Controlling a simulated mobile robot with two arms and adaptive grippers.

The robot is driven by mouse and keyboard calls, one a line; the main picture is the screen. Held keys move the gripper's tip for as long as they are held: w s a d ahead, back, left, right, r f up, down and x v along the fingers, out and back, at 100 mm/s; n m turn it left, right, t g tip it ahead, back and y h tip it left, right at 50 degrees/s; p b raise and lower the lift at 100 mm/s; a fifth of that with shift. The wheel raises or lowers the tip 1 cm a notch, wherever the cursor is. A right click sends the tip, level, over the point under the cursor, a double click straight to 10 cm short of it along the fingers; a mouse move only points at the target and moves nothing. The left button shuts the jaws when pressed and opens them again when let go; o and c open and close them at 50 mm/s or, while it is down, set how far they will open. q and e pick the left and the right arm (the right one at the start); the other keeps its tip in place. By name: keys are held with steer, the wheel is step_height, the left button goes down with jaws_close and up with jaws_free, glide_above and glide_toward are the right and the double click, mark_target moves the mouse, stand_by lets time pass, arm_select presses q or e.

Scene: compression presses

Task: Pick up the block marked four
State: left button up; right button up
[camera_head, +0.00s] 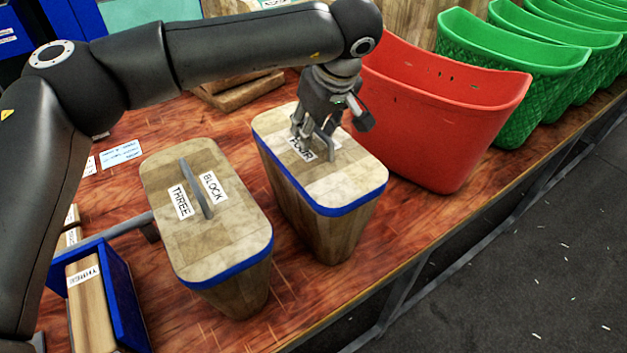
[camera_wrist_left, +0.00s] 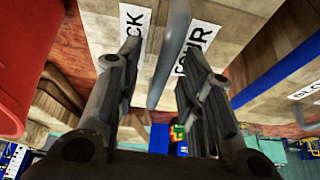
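The block marked four (camera_head: 325,200) is a wooden block with a blue band and a grey handle on top. It stands upright on the wooden table. My left gripper (camera_head: 318,138) is down at its top, over the handle. In the left wrist view my left gripper (camera_wrist_left: 163,60) has its fingers apart, one on each side of the grey handle (camera_wrist_left: 172,50). I see gaps between the fingers and the handle. The label reading FOUR (camera_wrist_left: 198,42) shows behind the right finger. My right gripper is not in view.
The block marked three (camera_head: 208,215) stands close on the left. A red bin (camera_head: 440,110) stands close on the right, with several green bins (camera_head: 515,65) beyond. A blue holder with wooden pieces (camera_head: 118,285) is at the lower left. The table's front edge is near.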

arm_select(q)
steer(key=shift+f, duration=0.2)
stand_by(0.3)
jaws_close()
stand_by(0.3)
steer(key=shift+w+r, duration=0.15)
steer(key=shift+w, duration=0.05)
